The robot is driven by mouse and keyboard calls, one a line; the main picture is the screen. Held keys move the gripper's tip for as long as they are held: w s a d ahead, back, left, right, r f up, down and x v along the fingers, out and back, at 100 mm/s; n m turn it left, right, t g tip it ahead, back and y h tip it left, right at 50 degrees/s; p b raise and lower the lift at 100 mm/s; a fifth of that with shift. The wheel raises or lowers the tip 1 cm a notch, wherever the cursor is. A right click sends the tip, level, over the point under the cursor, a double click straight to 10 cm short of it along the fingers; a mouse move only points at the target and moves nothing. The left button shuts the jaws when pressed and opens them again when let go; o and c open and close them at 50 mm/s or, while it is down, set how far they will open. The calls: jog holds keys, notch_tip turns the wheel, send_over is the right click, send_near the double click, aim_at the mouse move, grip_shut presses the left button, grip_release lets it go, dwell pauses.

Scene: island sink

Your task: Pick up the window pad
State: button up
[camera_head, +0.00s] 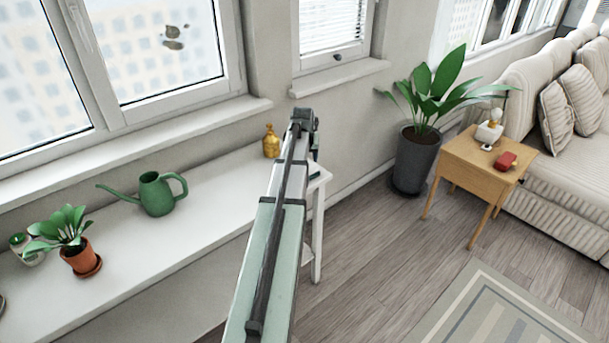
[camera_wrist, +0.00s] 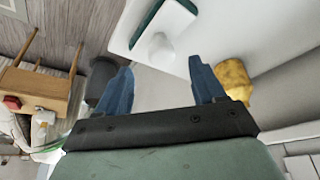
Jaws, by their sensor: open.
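A dark teal pad (camera_wrist: 152,22), likely the window pad, lies near the end of the white counter in the wrist view. A rounded white piece (camera_wrist: 158,48) is beside it; I cannot tell whether they are joined. In the head view only a small dark edge of the pad (camera_head: 314,173) shows beside my arm, which hides the rest. My gripper (camera_wrist: 160,66) is open, with its two blue fingers apart and nothing between them. The pad is beyond the fingertips, apart from them. In the head view the fingers are not clearly visible.
A yellow bottle (camera_head: 271,141) stands close by my gripper, partly behind the right finger in the wrist view. A green watering can (camera_head: 157,194) and a potted plant (camera_head: 80,255) stand farther left on the white counter (camera_head: 190,235).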

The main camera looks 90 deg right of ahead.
jog(key=shift+x, duration=2.95)
jog(key=shift+w+d, duration=0.1)
jog(key=shift+d, duration=0.05)
grip_shut()
